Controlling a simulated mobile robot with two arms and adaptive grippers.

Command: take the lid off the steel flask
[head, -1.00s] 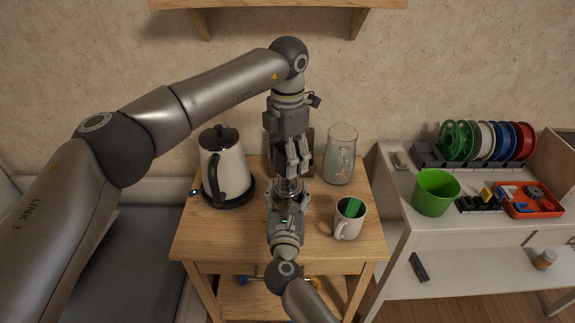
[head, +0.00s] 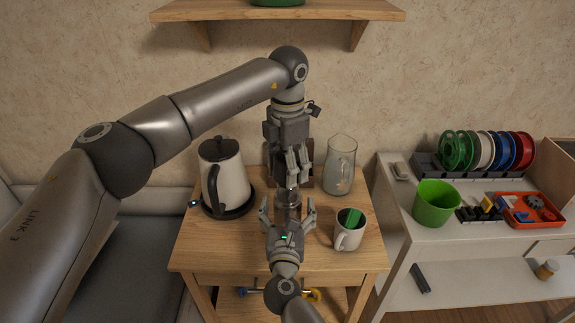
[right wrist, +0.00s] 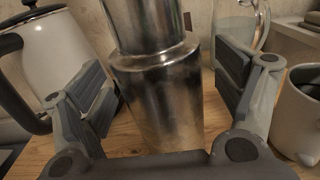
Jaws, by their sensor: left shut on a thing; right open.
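The steel flask (head: 288,210) stands upright on the small wooden table, partly hidden by my grippers. Its shiny body (right wrist: 165,105) fills the middle of the right wrist view, with the narrower steel lid (right wrist: 145,25) above it, cut off by the top edge. My left gripper (head: 297,172) comes down from above and is shut on the lid; its fingers hide most of the lid in the head view. I cannot tell whether the lid has come loose. My right gripper (head: 288,208) is open at the front, with one finger on each side of the body, apart from it.
A white kettle (head: 224,175) stands left of the flask and a glass pitcher (head: 340,165) behind right. A mug (head: 349,229) with a green thing in it is close on the right. A shelf (head: 280,11) hangs above. The table's front is clear.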

